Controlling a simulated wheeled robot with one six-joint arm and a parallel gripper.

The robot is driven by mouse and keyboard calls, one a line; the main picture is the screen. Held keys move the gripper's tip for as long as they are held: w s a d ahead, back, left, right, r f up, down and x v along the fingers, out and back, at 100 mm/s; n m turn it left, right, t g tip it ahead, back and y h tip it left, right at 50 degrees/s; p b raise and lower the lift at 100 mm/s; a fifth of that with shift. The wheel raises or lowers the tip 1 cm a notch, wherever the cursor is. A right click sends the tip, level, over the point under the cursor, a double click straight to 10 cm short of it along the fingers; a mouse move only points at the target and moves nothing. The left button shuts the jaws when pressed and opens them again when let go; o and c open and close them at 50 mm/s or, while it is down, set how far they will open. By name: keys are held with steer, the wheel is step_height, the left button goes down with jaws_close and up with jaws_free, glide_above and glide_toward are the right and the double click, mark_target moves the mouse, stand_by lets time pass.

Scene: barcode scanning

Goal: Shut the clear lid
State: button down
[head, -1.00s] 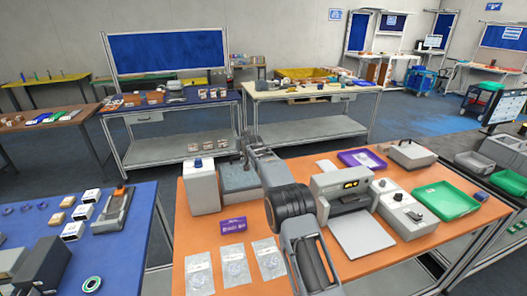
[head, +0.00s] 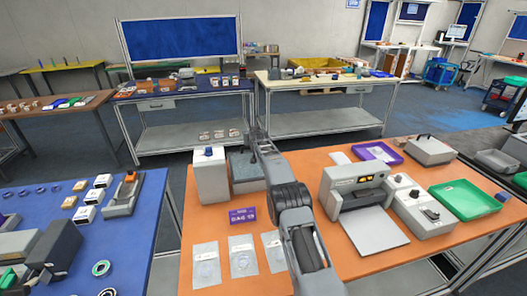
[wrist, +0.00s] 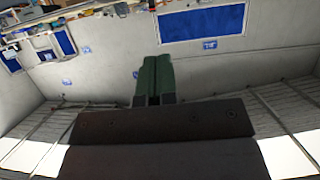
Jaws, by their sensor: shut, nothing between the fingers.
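I cannot clearly make out a clear lid in either view. On the orange table, a grey platform (head: 243,180) stands beside a white box-shaped unit (head: 210,178) with a blue knob on top. My arm reaches over the table, and its far end lies close to the platform's right side in the head view, hiding part of it. My gripper (wrist: 152,82) shows in the wrist view with its green fingers together and nothing between them. Its fingertips are too small to make out in the head view.
A printer-like machine (head: 355,188) stands right of my arm, with a grey control box (head: 418,205) and green tray (head: 465,197) beyond. A purple label card (head: 242,215) and clear bags (head: 207,262) lie at the front left. A blue table (head: 60,225) is at left.

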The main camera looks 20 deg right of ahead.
steer(key=shift+s+d, duration=0.1)
stand_by(0.3)
steer(key=b+v, duration=0.7)
steer(key=v, duration=0.6)
steer(key=shift+s+b, duration=0.3)
steer(key=shift+b, duration=0.05)
